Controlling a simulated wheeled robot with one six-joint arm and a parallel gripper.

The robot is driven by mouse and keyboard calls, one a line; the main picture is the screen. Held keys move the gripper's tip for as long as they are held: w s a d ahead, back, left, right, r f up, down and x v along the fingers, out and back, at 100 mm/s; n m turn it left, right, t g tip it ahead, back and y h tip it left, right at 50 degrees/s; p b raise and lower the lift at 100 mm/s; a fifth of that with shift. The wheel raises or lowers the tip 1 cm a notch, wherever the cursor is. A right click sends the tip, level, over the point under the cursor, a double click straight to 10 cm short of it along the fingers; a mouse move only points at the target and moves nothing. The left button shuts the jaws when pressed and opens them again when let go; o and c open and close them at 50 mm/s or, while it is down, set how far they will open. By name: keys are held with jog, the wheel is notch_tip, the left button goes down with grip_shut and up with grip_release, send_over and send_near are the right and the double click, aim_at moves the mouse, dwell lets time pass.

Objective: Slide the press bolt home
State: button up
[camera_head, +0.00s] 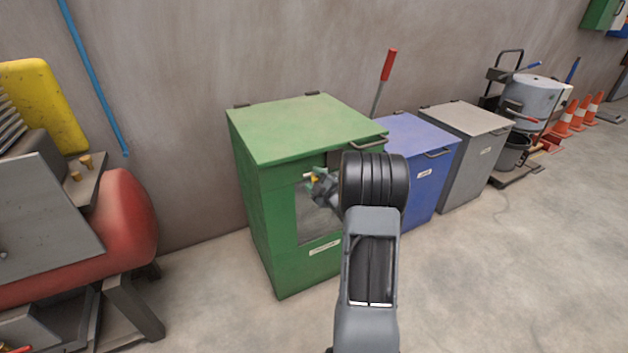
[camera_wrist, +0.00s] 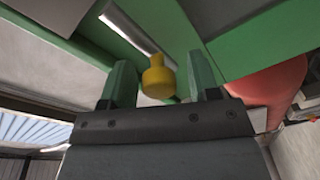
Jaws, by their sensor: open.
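A green cabinet (camera_head: 300,130) with a closed lid and a pale front window stands against the wall. My gripper (camera_head: 318,180) is at the upper part of its front face, with my arm hiding the right part of that face. In the wrist view my gripper (camera_wrist: 162,72) has two green fingers spread apart. A yellow knob (camera_wrist: 158,80) with a short stub lies between them, with visible gaps on both sides. A bit of yellow also shows at the fingers in the head view.
A blue bin (camera_head: 425,190) and a grey bin (camera_head: 465,155) stand right of the green cabinet. A red-handled lever (camera_head: 388,65) rises behind them. A red tank (camera_head: 125,225) is at the left. The floor in front is clear.

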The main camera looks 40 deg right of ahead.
jog(key=shift+w, duration=0.45)
jog(key=shift+c, duration=0.4)
grip_shut()
